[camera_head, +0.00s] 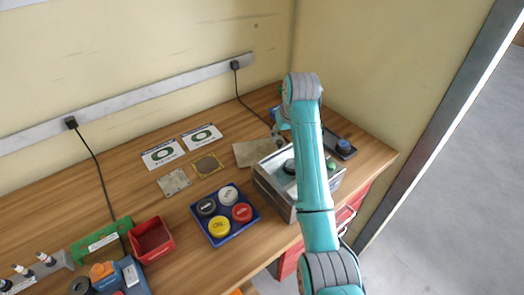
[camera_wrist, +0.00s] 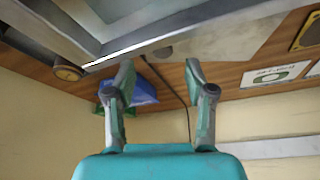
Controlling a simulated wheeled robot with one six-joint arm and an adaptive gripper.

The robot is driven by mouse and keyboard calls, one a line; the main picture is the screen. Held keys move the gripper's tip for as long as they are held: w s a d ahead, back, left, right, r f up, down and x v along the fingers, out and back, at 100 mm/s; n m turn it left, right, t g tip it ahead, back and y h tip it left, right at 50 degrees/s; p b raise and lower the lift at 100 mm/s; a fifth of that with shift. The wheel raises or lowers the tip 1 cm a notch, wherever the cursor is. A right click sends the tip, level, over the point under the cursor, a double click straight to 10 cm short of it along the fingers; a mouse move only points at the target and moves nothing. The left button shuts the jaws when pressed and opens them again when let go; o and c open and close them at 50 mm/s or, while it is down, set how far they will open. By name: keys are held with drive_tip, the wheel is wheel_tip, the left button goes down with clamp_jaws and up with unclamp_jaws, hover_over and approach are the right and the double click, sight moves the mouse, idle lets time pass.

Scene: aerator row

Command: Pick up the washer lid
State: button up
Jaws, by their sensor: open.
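Four round lids sit in a blue tray (camera_head: 251,217) in the head view: a black lid (camera_head: 206,207), a white lid (camera_head: 228,194), a red lid (camera_head: 242,212) and a yellow lid (camera_head: 219,226). Their lettering is too small to read, so I cannot tell which, if any, is the washer lid. My gripper (camera_wrist: 158,70) is open and empty in the wrist view, its two fingers apart beside a metal-framed box.
A grey plate (camera_head: 254,152), a yellow-rimmed plate (camera_head: 207,165) and two white cards (camera_head: 162,153) lie toward the wall. A red bin (camera_head: 152,240) and a green holder (camera_head: 100,240) stand at left. Bare wood shows between the bin and the tray.

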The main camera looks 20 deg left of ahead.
sight(280, 141)
drive_tip(key=shift+x, duration=2.6)
drive_tip(key=shift+a+r, duration=0.1)
drive_tip(key=shift+a, duration=0.05)
clamp_jaws()
